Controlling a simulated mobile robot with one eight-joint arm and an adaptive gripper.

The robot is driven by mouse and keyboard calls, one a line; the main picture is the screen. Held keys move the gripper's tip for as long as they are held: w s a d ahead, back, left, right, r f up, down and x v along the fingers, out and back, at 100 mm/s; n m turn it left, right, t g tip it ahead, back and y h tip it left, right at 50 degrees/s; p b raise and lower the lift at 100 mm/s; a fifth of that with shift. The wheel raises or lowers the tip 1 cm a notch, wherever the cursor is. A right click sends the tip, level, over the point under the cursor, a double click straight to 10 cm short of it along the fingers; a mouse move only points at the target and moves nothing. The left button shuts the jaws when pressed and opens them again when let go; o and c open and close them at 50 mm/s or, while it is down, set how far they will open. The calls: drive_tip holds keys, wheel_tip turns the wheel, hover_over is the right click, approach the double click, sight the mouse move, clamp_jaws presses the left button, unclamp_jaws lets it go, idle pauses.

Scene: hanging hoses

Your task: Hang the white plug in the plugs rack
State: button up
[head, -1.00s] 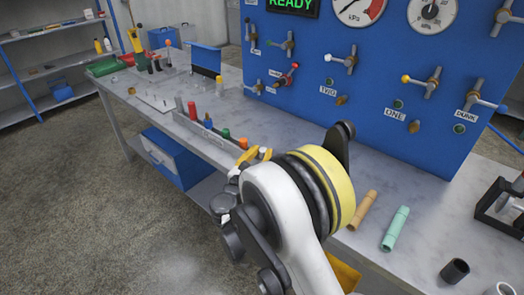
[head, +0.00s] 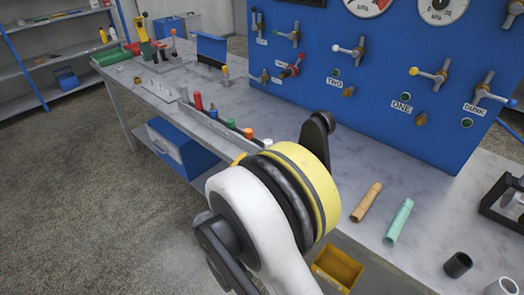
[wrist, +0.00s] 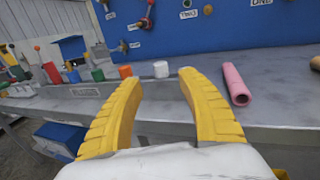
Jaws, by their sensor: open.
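My gripper (wrist: 158,82) is open and empty in the wrist view, its two yellow fingers spread. The white plug (wrist: 161,69) stands just beyond the fingertips, between them in the picture and apart from them. It also shows in the head view (head: 267,143), partly behind my arm. The plugs rack (wrist: 86,92) is a long grey rail with a label, also in the head view (head: 215,128). Red, blue, green and orange plugs (wrist: 125,71) stand along it. The white plug is at the right end of this row; I cannot tell how it is seated.
A blue panel (head: 380,85) with valves stands behind the bench. A pink tube (wrist: 235,83) lies right of my fingers. Tan (head: 366,202) and teal (head: 398,221) tubes lie further right. A yellow bin (head: 337,268) is below the bench edge.

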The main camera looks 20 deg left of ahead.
drive_tip(key=shift+s+a, duration=0.1)
drive_tip(key=shift+s, duration=1.15)
